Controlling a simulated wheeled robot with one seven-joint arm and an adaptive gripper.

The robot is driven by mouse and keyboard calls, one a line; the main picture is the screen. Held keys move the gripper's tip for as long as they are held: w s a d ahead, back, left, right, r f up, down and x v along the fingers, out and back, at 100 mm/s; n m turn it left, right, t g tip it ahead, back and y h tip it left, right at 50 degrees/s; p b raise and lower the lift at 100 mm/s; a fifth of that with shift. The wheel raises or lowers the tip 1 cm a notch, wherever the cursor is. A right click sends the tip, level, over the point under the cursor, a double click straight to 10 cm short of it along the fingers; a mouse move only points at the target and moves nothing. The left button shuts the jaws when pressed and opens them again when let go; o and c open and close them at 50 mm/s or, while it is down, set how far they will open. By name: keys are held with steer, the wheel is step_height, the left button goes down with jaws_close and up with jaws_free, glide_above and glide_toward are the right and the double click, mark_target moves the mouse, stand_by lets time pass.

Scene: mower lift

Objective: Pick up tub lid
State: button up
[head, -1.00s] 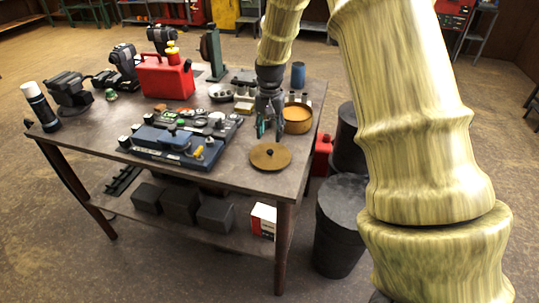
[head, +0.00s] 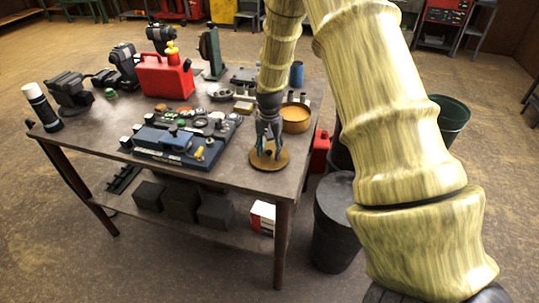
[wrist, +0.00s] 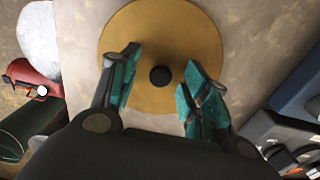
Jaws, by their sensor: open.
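The tub lid (head: 283,163) is a flat round tan disc with a dark knob in its middle, lying on the workbench near its front right edge. In the wrist view the lid (wrist: 165,28) fills the upper middle, and its knob (wrist: 160,77) shows between my fingertips. My gripper (head: 267,150) points down over the lid, with its fingers open on either side of the knob. The teal finger pads also show in the wrist view (wrist: 157,82), apart from the knob. The tan tub (head: 296,118) stands open behind the lid.
The workbench (head: 235,168) holds a blue tool tray (head: 172,146) left of the lid and a red fuel can (head: 165,77) farther back. A blue cup (head: 297,73) stands behind the tub. A dark bin (head: 336,225) stands on the floor to the right.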

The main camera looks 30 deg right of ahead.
steer(key=shift+c, duration=0.3)
jaws_close()
